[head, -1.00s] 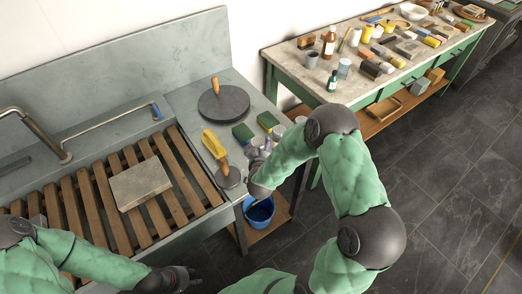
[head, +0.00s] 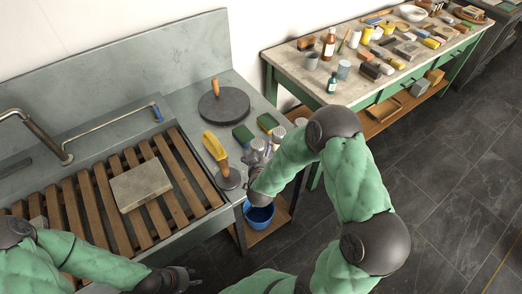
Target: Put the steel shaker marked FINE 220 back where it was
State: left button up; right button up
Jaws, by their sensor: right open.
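Steel shakers stand in a row at the right edge of the grey side counter (head: 190,100): one (head: 279,134) is in clear view and another (head: 258,145) is right by my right gripper. Their markings are too small to read, so I cannot tell which is FINE 220. My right gripper (head: 254,160) is open at the near end of this row, its fingers partly hidden by the wrist. I cannot tell whether it touches the nearest shaker. My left gripper (head: 186,278) is low at the front, away from the shakers; its fingers are unclear.
A stone slab (head: 141,186) lies on the slatted sink. A cluttered workbench (head: 290,62) stands behind.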

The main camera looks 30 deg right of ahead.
jog(key=p+v, duration=0.1)
jog(key=v, duration=0.8)
jog(key=shift+p, duration=0.35)
